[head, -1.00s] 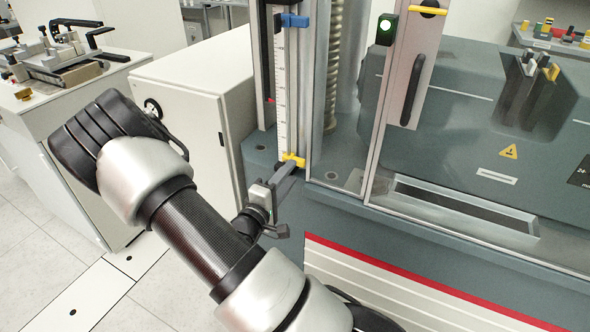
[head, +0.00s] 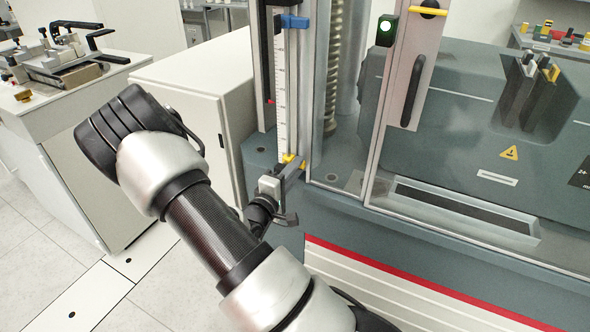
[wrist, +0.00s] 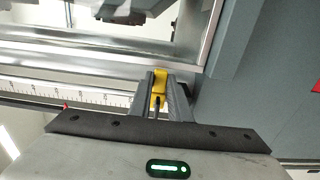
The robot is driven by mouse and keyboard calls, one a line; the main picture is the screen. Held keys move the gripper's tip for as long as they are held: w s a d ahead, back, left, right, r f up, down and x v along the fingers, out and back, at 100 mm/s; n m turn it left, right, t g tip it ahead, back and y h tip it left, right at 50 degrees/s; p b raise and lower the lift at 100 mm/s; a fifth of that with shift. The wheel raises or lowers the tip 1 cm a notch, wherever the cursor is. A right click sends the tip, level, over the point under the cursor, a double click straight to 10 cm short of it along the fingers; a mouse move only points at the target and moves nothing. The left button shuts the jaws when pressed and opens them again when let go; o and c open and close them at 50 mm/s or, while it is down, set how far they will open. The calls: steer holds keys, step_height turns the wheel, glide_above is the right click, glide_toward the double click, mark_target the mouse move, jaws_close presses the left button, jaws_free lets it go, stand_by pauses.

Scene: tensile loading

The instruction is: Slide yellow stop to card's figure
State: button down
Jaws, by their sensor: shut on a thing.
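The yellow stop (head: 288,159) sits low on the white graduated scale (head: 281,95) at the left of the machine frame. It also shows in the wrist view (wrist: 158,84), between the two fingers. My gripper (wrist: 159,98) is shut on the stop. A blue stop (head: 293,21) sits near the top of the same scale. A small red pointer (head: 269,101) is beside the scale, about midway. I cannot read a card or its figure in these views.
A clear guard door with a dark handle (head: 413,90) stands right of the scale. A white cabinet (head: 185,110) stands left, near my arm. A bench (head: 50,100) with a fixture is at far left.

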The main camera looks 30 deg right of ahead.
steer(key=shift+r, duration=0.1)
step_height(320, 180, up, 4)
steer(key=p, duration=0.3)
steer(key=c, duration=1.6)
jaws_free()
steer(key=shift+c, duration=0.2)
steer(key=p+v, duration=0.1)
steer(key=v, duration=1.6)
steer(key=shift+s, duration=0.2)
steer(key=shift+w+a, duration=0.1)
steer(key=shift+a, duration=0.05)
